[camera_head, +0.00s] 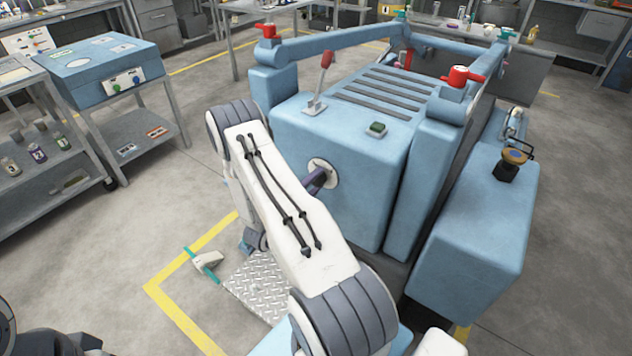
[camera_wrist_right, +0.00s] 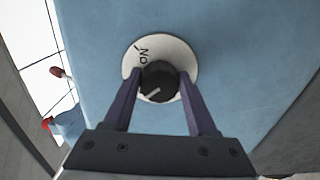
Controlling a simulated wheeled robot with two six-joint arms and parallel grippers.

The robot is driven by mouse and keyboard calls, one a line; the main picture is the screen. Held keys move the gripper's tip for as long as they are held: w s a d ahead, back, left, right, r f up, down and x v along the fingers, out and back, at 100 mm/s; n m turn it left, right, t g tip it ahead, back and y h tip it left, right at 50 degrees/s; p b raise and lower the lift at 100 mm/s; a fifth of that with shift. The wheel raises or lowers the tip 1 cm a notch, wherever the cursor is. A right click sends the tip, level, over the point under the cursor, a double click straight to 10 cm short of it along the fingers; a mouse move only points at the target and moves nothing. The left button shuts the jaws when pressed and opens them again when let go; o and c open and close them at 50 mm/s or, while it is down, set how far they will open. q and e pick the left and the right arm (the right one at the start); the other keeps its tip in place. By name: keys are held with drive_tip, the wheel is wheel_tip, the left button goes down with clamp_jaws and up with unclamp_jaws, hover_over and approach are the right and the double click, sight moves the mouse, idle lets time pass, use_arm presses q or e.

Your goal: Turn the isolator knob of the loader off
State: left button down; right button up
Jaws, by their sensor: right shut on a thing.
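The loader (camera_head: 340,195) is a blue machine in the middle of the head view. Its isolator knob (camera_wrist_right: 158,80) is black with a pale line that runs toward the lower left in the wrist view. It sits on a round white plate (camera_wrist_right: 183,54), which also shows on the loader's near face in the head view (camera_head: 323,163). Upside-down lettering, seemingly ON, and a tick are at the plate's upper left. My right gripper (camera_wrist_right: 160,92) is shut on the knob, with one purple finger on each side. In the head view, my right arm hides most of this gripper. My left gripper is out of view.
A blue box on a cart (camera_head: 105,68) stands at the left. A white and teal item (camera_head: 206,262) lies near the tread plate (camera_head: 257,285). Left floor is mostly clear.

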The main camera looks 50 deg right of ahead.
drive_tip(key=o, duration=1.4)
drive_tip(key=shift+c, duration=0.2)
drive_tip(key=shift+a, duration=0.15)
drive_tip(key=a+b, duration=0.1)
drive_tip(key=a, duration=0.9)
drive_tip(key=shift+s+b, duration=0.35)
drive_tip(key=shift+s, duration=0.1)
drive_tip(key=shift+w+a, duration=0.1)
drive_tip(key=shift+a, duration=0.05)
